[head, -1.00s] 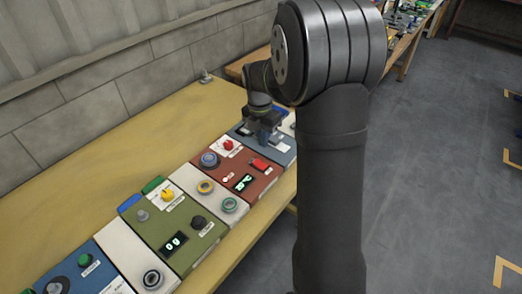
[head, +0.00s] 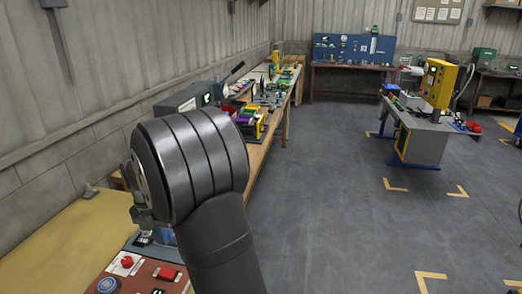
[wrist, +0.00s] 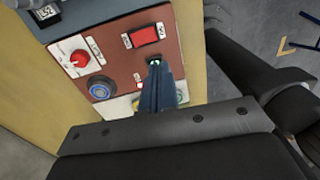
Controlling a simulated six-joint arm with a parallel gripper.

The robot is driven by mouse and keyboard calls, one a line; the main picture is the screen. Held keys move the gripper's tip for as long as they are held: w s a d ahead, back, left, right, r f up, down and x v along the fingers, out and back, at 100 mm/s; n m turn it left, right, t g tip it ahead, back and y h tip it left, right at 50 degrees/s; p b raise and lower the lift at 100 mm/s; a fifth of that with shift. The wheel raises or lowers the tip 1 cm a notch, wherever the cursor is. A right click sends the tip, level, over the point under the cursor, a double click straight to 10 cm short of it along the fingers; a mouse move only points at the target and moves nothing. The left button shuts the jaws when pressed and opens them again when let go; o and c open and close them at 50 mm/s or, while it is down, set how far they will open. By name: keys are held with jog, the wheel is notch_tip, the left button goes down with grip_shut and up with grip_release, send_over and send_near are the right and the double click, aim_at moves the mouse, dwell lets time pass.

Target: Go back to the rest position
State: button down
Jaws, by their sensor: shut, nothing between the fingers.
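My gripper (wrist: 157,68) is shut and empty in the wrist view, its dark blue fingers together. It points over a red-brown chassis unit (wrist: 118,58) and covers part of it. That unit bears a red knob (wrist: 79,58), a red rocker switch (wrist: 145,35) and a blue round button (wrist: 100,88). I cannot tell the exact height of the fingertips above it. In the head view my arm hides most of the gripper. The same red knob (head: 127,262) and red switch (head: 166,273) show at the lower left there.
The yellow bench (head: 50,240) runs along the grey wall at left. Further benches (head: 283,100) crowded with parts continue behind my arm. A yellow and grey machine stand (head: 420,140) stands at the right. The grey floor (head: 330,220) between is clear.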

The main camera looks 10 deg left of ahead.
jog(key=f, duration=0.6)
jog(key=a+f, duration=0.1)
jog(key=f, duration=0.2)
jog(key=shift+a, duration=0.1)
notch_tip(320, 180, up, 7)
jog(key=shift+a+h, duration=0.3)
jog(key=shift+a, duration=0.1)
